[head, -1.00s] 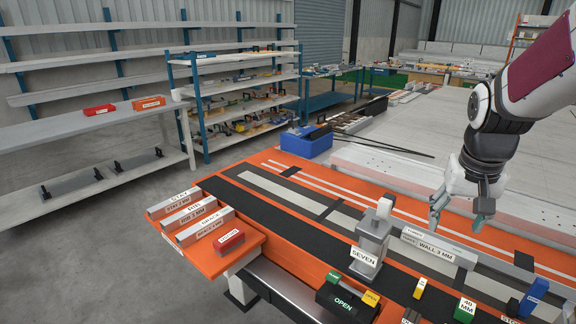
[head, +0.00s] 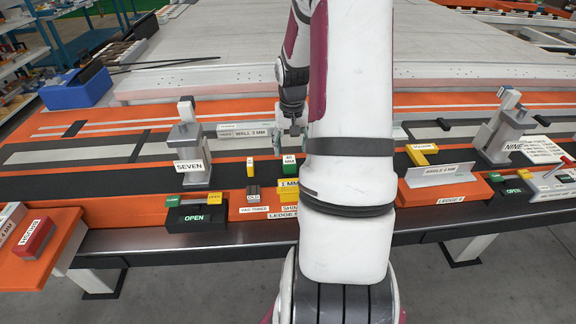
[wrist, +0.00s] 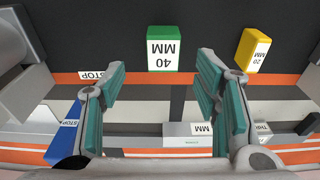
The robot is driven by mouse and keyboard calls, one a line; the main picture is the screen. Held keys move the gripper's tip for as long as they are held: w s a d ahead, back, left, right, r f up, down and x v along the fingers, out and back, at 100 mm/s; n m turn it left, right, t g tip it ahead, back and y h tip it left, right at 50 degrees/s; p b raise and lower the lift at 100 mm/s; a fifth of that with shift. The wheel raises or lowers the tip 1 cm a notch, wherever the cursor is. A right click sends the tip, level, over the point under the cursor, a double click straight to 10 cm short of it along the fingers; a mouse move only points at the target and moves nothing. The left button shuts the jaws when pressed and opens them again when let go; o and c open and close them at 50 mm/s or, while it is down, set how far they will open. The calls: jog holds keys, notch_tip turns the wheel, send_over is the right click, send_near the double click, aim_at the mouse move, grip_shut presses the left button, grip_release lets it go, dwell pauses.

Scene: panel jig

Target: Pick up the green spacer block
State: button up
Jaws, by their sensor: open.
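The green spacer block (head: 289,164) stands on the black strip of the orange bench, with a white "40 MM" label. In the wrist view the green block (wrist: 166,36) is upright at the upper middle, its label facing the camera. My gripper (wrist: 160,82) is open and empty, its teal pads spread either side of the block's line but short of it. In the head view my gripper (head: 292,132) hangs just behind the block, partly hidden by my own arm.
A yellow 20 MM block (wrist: 253,48) stands to the right in the wrist view, and a blue stop (wrist: 66,130) lies lower left. A "WALL 3 MM" piece (head: 245,132) is behind the block. The grey "SEVEN" post (head: 189,150) stands to the left.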

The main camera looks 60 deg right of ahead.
aim_at(289, 160)
jog(key=shift+w+d+f, duration=0.1)
jog(key=shift+w+f, duration=0.1)
jog(key=shift+f, duration=1.55)
jog(key=shift+w+d+f, duration=0.1)
jog(key=shift+w+f, duration=0.1)
jog(key=shift+f, duration=1.55)
jog(key=c, duration=1.3)
